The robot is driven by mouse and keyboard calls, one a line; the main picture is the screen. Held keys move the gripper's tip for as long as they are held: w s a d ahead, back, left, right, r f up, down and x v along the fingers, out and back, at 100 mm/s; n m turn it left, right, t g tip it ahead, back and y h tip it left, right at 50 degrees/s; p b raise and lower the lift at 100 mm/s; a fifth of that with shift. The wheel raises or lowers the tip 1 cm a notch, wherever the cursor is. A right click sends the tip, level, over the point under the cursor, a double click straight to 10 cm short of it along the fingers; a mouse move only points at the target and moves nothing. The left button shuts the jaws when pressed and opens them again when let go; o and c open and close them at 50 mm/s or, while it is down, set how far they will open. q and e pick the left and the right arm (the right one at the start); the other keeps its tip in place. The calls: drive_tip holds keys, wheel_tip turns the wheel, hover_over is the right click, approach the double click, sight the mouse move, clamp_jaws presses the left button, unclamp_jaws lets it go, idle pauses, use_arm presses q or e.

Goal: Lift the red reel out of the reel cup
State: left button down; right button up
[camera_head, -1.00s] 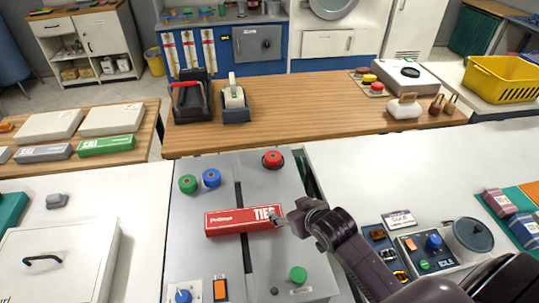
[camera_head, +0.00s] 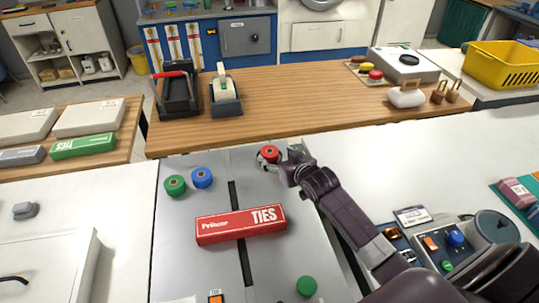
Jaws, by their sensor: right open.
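The red reel (camera_head: 269,153) is at the far right of the grey machine top (camera_head: 180,235). It appears seated low; its cup cannot be made out beneath it. My right gripper (camera_head: 270,163) is at the reel, its fingers open and close to the reel's near side and right side. Whether the fingers touch the reel cannot be told. My right arm comes in from the lower right. My left gripper is not in view.
A green reel (camera_head: 175,185) and a blue reel (camera_head: 202,178) stand to the left. A red TIES box (camera_head: 241,224) lies nearer, across a dark slot (camera_head: 245,262). A green knob (camera_head: 306,286) is near the front. A wooden counter (camera_head: 310,105) borders the far side.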

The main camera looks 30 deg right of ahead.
sight(270, 151)
drive_tip(key=shift+x, duration=2.55)
drive_tip(key=shift+r, duration=0.1)
drive_tip(key=c, duration=1.3)
drive_tip(key=shift+o, duration=0.2)
